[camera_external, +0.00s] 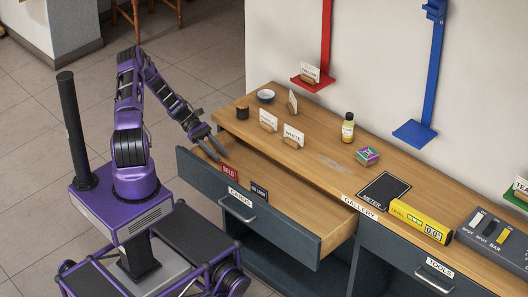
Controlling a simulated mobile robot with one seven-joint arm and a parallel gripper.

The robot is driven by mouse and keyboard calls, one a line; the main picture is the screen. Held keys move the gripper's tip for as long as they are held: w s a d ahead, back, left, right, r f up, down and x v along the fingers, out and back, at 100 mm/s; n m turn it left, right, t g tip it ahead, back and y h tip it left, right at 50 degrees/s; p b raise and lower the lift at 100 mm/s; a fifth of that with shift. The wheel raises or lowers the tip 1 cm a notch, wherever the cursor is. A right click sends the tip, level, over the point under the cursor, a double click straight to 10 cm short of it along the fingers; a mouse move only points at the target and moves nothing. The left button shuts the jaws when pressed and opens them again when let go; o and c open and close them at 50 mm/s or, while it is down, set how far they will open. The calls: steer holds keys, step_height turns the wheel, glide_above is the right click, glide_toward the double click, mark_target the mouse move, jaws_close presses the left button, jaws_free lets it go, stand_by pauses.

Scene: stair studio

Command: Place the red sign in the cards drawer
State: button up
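The red sign (229,171), with white lettering that looks like "SOLD", shows just behind the front panel of the open cards drawer (300,214). It appears to be inside the drawer, close to the front panel; its lower edge and what it rests on are hard to make out. The drawer is pulled far out and carries a "CARDS" label and a handle. My gripper (215,152) is over the left end of the drawer, up and left of the red sign. Its fingers point down, look spread, and hold nothing that I can see.
A black sign (259,190) sits right of the red sign. On the counter (325,155) are white cards in wooden holders (293,137), a dark cup (243,112), a bowl (266,96), a bottle (348,127), a colourful box (367,155) and a yellow level (420,222). The tools drawer (400,262) is shut.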

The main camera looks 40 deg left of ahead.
steer(key=v, duration=0.2)
steer(key=shift+a+r, duration=0.1)
steer(key=shift+a, duration=0.15)
